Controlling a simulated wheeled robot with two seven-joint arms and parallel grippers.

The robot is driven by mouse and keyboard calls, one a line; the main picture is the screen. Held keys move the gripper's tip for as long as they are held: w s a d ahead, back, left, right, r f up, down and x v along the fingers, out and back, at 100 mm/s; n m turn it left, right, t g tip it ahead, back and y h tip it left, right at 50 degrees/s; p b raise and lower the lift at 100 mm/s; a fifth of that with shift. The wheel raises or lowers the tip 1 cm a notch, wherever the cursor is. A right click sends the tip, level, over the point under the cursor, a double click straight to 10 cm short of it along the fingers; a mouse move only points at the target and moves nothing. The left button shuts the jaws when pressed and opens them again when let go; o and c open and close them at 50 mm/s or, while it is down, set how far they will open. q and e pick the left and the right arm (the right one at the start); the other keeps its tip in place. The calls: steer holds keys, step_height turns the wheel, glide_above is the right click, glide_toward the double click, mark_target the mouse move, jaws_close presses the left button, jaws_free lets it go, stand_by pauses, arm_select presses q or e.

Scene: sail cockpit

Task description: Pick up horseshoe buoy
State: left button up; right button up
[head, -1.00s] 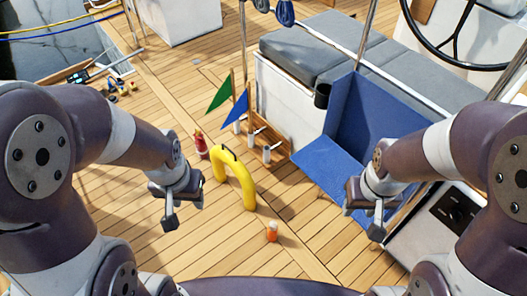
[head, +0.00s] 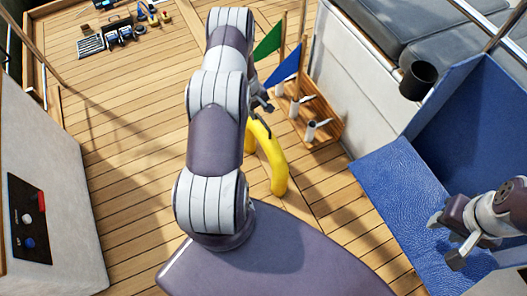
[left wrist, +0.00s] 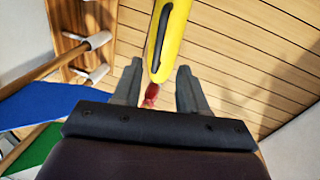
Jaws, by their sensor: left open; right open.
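The yellow horseshoe buoy (head: 279,168) stands on the deck, partly hidden by my left arm in the head view. My left gripper (head: 262,104) is at its top, mostly hidden behind my arm there. In the left wrist view the buoy's yellow top with a dark strap (left wrist: 163,28) lies between the fingertips of the open left gripper (left wrist: 159,68), with gaps at both sides. Contact does not show. My right gripper (head: 452,240) is open and empty over the blue seat panel (head: 400,190), apart from the buoy.
A wooden rack (head: 325,125) with white holders, a green flag (head: 268,42) and a blue flag (head: 286,68) stands close beside the buoy. A red object (left wrist: 151,93) shows beyond the left fingers. A white cockpit bench (head: 350,75) is at the right. The left deck is open.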

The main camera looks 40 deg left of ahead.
mark_target(263, 122)
arm_select(q)
steer(key=f, duration=0.2)
steer(key=f+b, duration=0.1)
steer(key=f, duration=0.1)
steer(key=w+d+f, duration=0.1)
steer(key=f, duration=0.1)
steer(key=shift+w+f, duration=0.1)
steer(key=shift+f, duration=0.05)
steer(key=shift+d, duration=0.1)
steer(key=shift+c, duration=0.2)
jaws_close()
stand_by(0.9)
